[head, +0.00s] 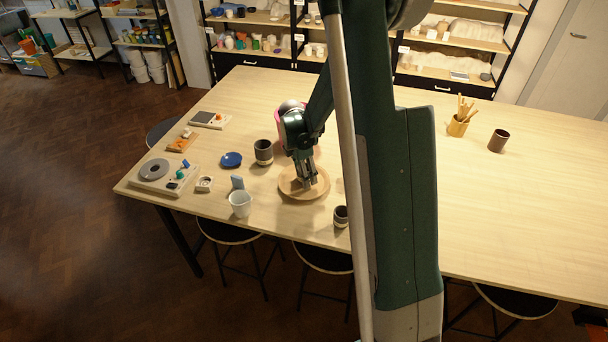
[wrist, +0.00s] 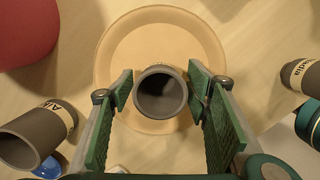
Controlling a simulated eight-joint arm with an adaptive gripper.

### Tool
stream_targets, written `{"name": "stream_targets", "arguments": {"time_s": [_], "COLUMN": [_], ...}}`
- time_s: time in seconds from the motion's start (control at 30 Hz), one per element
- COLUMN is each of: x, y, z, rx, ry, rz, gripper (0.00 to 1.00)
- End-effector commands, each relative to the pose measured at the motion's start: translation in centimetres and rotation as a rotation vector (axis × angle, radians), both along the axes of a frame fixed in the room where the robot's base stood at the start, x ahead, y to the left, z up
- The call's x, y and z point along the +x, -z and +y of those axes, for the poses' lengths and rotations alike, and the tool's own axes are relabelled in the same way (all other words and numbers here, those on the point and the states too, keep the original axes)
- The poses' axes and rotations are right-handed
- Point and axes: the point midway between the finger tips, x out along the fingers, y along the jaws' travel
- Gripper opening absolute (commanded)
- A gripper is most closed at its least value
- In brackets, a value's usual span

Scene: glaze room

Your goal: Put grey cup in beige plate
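The grey cup (wrist: 160,93) shows in the wrist view with its dark mouth facing the camera, between the two fingers of my gripper (wrist: 160,88). The fingers flank it closely; whether they press on it is unclear. The round beige plate (wrist: 115,50) lies behind the cup in the wrist view. In the head view the plate (head: 320,193) lies on the table, with my gripper (head: 306,181) pointing down over it. There the fingers largely hide the cup. Whether the cup's base touches the plate cannot be told.
A dark cup with a pale band (head: 263,153) and a blue dish (head: 231,160) stand left of the plate. A white cup (head: 240,204) and a small dark cup (head: 341,217) stand near the front edge. A pink vessel (head: 304,112) is behind my gripper. The table's right side is mostly clear.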

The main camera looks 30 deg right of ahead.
Motion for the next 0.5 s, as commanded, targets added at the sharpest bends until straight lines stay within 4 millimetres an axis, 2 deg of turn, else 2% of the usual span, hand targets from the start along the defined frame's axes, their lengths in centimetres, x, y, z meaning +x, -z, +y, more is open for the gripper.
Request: {"name": "stream_targets", "arguments": {"time_s": [0.27, 0.5], "x": [0.00, 0.00], "y": [-0.10, -0.95], "z": [0.01, 0.10], "rx": [0.000, 0.000], "ry": [0.000, 0.000], "rz": [0.000, 0.000], "gripper": [0.48, 0.48]}}
